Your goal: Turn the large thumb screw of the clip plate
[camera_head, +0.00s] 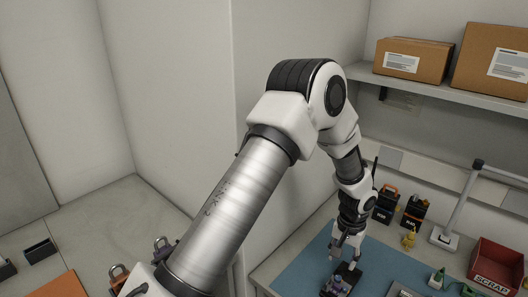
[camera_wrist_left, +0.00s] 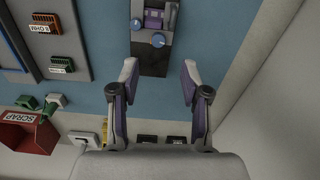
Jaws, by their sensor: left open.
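The clip plate (camera_wrist_left: 154,64) is a dark plate on the blue mat, with a purple-grey block on it. Two blue round knobs show on it in the left wrist view: one (camera_wrist_left: 158,40) looks the larger, and a smaller one (camera_wrist_left: 137,24) sits to its upper left. In the head view the plate (camera_head: 352,272) lies at the bottom, partly hidden by my left gripper (camera_head: 346,245). My left gripper also shows in the wrist view (camera_wrist_left: 159,70), open and empty. Its fingers are apart, and the larger knob lies beyond the gap between their tips. My right gripper is out of sight.
The blue mat (camera_head: 302,266) covers the bench around the plate. A red scrap bin (camera_head: 497,262), a yellow figure-like object (camera_head: 409,238), dark battery-like boxes (camera_head: 414,211) and a lamp-like stand (camera_head: 444,237) are to the right. Cardboard boxes (camera_head: 413,61) sit on a shelf above.

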